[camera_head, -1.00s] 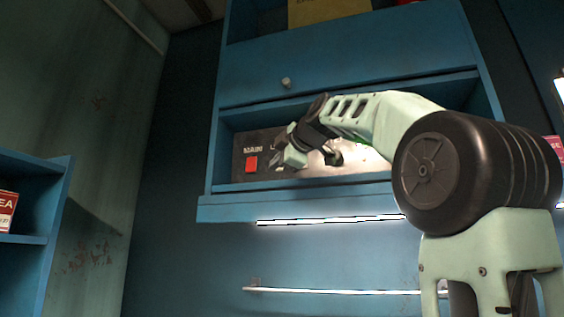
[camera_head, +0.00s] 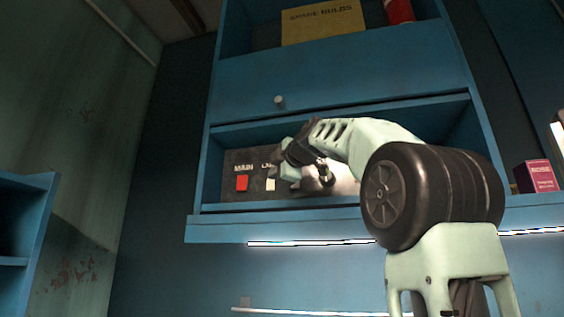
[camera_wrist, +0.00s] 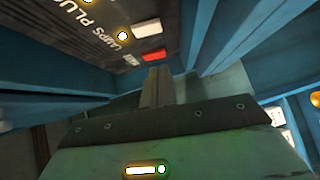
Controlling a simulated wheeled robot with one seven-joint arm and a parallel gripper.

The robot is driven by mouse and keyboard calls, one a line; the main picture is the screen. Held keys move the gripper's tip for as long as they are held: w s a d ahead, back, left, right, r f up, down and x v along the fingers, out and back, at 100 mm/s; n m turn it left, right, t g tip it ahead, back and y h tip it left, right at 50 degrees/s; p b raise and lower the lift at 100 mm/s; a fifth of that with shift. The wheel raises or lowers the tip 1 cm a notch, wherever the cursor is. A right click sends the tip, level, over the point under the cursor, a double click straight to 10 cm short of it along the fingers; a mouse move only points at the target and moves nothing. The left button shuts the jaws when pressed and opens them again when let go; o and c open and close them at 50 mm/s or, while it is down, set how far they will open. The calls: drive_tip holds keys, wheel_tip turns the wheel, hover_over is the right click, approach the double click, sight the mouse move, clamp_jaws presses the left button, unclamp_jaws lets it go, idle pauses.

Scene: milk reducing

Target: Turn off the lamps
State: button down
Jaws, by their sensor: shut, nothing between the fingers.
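A dark switch panel (camera_head: 250,170) sits in the blue cabinet's open shelf. It has a red switch (camera_head: 242,184) under the label MAIN and a cream switch (camera_head: 270,185) under a partly covered label. In the head view my gripper (camera_head: 289,173) is right of the cream switch and hides the panel's right part.
Shelf boards lie close above and below my arm. A yellow SPARE BULBS box (camera_head: 322,22) and a red can (camera_head: 399,11) stand on the upper shelf. A small dark-red box (camera_head: 537,176) is at right. A lit strip (camera_head: 310,242) runs under the cabinet.

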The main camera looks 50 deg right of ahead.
sight(267, 187)
drive_tip(key=w+d+p, duration=0.1)
drive_tip(key=w+d, duration=0.1)
drive_tip(key=w+d+p, duration=0.1)
drive_tip(key=w, duration=0.1)
drive_tip(key=shift+w+d+f+p, duration=0.2)
drive_tip(key=shift+d+p, duration=0.15)
drive_tip(key=shift+d, duration=0.05)
drive_tip(key=shift+w+d+f, duration=0.2)
drive_tip(key=shift+w+d, duration=0.05)
drive_tip(key=shift+d, duration=0.4)
drive_tip(key=shift+f, duration=0.1)
